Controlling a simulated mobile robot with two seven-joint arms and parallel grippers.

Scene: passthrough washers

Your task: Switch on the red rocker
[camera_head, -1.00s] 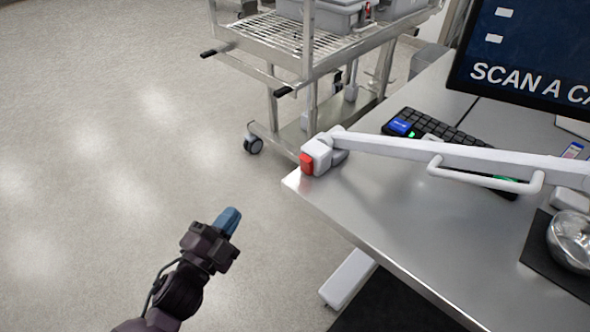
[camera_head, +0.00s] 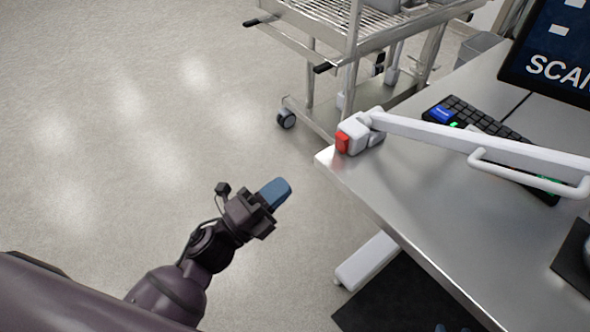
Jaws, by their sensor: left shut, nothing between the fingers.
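The red rocker (camera_head: 342,142) is on the end face of a white box (camera_head: 362,131), at the near-left corner of the steel table. It faces left, toward the open floor. Whether it is on or off is too small to tell. My left gripper (camera_head: 276,192) is left of and below the rocker in the picture, over the floor and clear of the table. Its blue fingertips are shut with nothing between them and point up and right, apart from the rocker.
A white arm (camera_head: 450,136) with a handle (camera_head: 520,176) runs right from the box above the steel table (camera_head: 440,215). A keyboard (camera_head: 475,120) and a monitor (camera_head: 555,55) are behind it. A wire cart (camera_head: 345,30) stands beyond the table. Floor at left is clear.

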